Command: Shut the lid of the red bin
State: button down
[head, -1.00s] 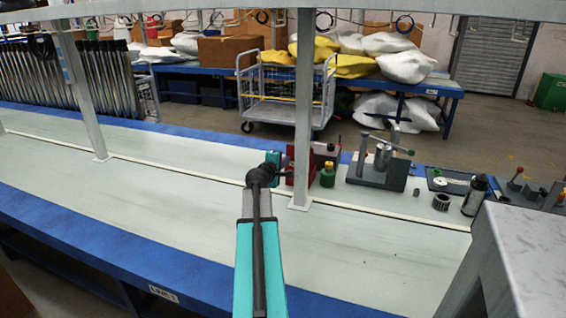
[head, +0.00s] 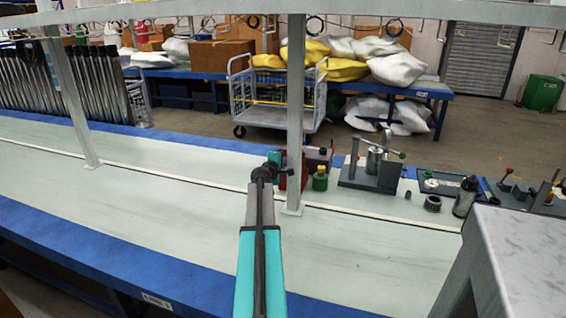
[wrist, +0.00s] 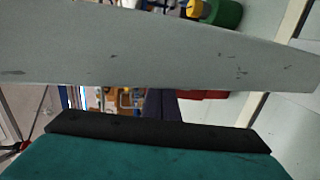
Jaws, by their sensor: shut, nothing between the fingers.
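A red box (head: 304,172), which looks like the red bin, stands on the bench behind the grey post. The post hides part of it, and I cannot make out its lid clearly. A red patch (wrist: 201,95) also shows below the post in the wrist view. My gripper (head: 276,158) is at the end of my outstretched arm, just left of the post and close to the box. Its teal and black body (wrist: 155,140) fills the bottom of the wrist view. It is shut and empty; its fingertips are hard to see, and I cannot tell whether it touches anything.
The grey post (head: 295,110) stands right beside my gripper and crosses the wrist view (wrist: 150,50). The bench (head: 160,205) is clear on the left.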

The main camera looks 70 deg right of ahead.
jog(key=shift+x, duration=0.8)
jog(key=shift+w+d+r+p, duration=0.1)
jog(key=shift+w+r+p, duration=0.15)
jog(key=shift+p, duration=0.6)
